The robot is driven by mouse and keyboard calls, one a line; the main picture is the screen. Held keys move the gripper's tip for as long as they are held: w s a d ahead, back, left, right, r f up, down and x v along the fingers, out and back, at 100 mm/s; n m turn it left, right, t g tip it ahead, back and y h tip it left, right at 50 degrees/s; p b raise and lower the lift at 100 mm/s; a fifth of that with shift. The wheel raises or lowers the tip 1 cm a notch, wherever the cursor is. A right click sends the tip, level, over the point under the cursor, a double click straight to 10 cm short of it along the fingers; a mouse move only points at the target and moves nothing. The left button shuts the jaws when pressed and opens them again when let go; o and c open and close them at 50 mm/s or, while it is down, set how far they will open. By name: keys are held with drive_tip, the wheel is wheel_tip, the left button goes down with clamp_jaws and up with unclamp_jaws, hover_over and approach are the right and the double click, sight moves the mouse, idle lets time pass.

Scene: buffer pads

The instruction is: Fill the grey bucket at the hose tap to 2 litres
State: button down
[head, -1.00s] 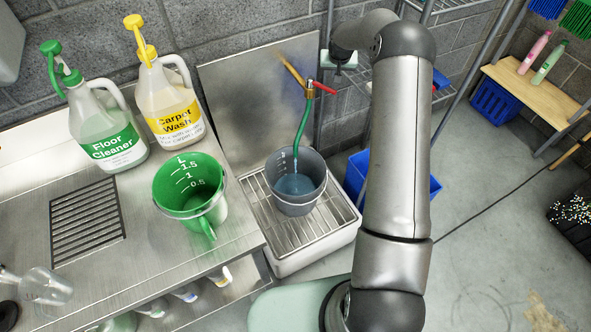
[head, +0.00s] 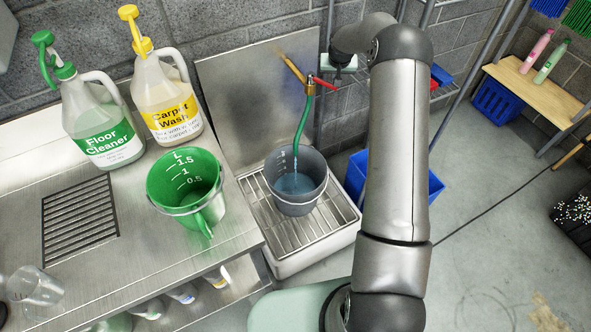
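The grey bucket (head: 294,205) stands upright on the metal grate of the sink, under the hose tap. Bluish water shows inside it, below the scale marks that I can make out; the litre figures are too small to read. The hose tap (head: 311,88) has a brass body and a red lever pointing right. Its green hose (head: 303,130) hangs into the bucket, and a thin stream seems to run from its end into the water. My arm reaches up in front of the shelf. My gripper is hidden or only partly seen behind the arm, near the tap's right side.
A green measuring bucket (head: 187,205) stands on the steel counter (head: 150,262) left of the sink (head: 275,265). Floor cleaner (head: 100,120) and carpet wash (head: 168,100) jugs stand behind it. A blue crate (head: 355,178) is right of the sink.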

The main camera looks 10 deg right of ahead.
drive_tip(key=shift+s+a+b, duration=0.25)
drive_tip(key=shift+s+b, duration=0.1)
drive_tip(key=shift+s, duration=0.2)
drive_tip(key=shift+s+a+b, duration=0.25)
drive_tip(key=shift+s+b, duration=0.05)
drive_tip(key=shift+s, duration=0.2)
drive_tip(key=shift+s+a+b, duration=0.75)
drive_tip(key=shift+s, duration=0.05)
drive_tip(key=shift+s+a, duration=0.3)
drive_tip(key=shift+a, duration=0.15)
wheel_tip(320, 180, up, 7)
drive_tip(key=p, duration=0.3)
hover_over(330, 85)
drive_tip(key=shift+s+a, duration=0.3)
drive_tip(key=shift+s, duration=0.1)
